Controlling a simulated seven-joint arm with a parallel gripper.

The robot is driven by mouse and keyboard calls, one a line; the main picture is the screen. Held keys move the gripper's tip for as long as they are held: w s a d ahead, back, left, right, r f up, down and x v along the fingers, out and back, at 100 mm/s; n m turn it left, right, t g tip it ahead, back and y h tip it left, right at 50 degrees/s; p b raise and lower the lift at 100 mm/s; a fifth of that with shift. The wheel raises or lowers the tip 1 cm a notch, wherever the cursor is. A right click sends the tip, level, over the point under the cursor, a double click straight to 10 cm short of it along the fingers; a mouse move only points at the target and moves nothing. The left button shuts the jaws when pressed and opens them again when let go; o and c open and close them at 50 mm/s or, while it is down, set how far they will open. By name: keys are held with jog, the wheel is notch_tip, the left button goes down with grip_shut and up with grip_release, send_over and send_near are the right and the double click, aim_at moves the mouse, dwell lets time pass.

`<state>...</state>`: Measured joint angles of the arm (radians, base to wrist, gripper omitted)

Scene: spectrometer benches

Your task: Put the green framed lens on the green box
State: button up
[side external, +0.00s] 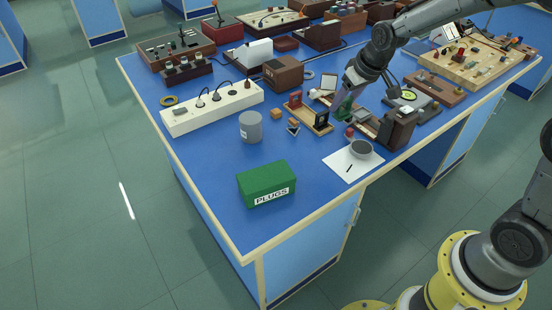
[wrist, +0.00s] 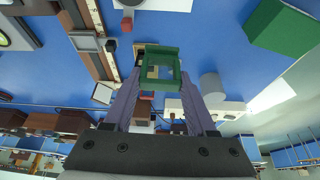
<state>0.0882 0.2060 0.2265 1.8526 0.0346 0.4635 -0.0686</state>
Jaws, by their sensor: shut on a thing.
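The green framed lens (wrist: 160,54) is a square green frame with an opening in the middle. In the wrist view my gripper (wrist: 159,82) has a finger on each side of it and is shut on it. In the side view the lens (side external: 344,112) is partly hidden by my gripper (side external: 342,100), near the wooden holders. I cannot tell how far it is above the table. The green box (side external: 266,188), labelled PLUGS, stands on the near part of the blue table, left of and nearer than my gripper. The box also shows at the wrist view's upper right (wrist: 284,28).
A grey cylinder (side external: 251,127) and a wooden tray with framed pieces (side external: 309,118) stand between lens and box. A grey bowl (side external: 361,149) stands on white paper (side external: 340,165). A white power strip (side external: 212,109) lies behind. Table around the box is clear.

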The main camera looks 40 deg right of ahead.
jog(key=s+a+r+n+y, duration=0.1)
jog(key=s+a+r+n, duration=0.2)
jog(key=s+a, duration=0.45)
jog(key=s+a+r+n+y, duration=0.1)
jog(key=s+a+r+n, duration=0.3)
jog(key=a, duration=0.7)
jog(key=m, duration=0.2)
send_near(258, 173)
jog(key=shift+w+a+f+g, duration=0.15)
jog(key=shift+w, duration=0.35)
jog(key=shift+w+a+f+g, duration=0.1)
jog(key=shift+w+f+g, duration=0.1)
jog(key=shift+w, duration=0.3)
jog(key=shift+f, duration=1.45)
jog(key=shift+f, duration=0.1)
jog(key=o, duration=1.4)
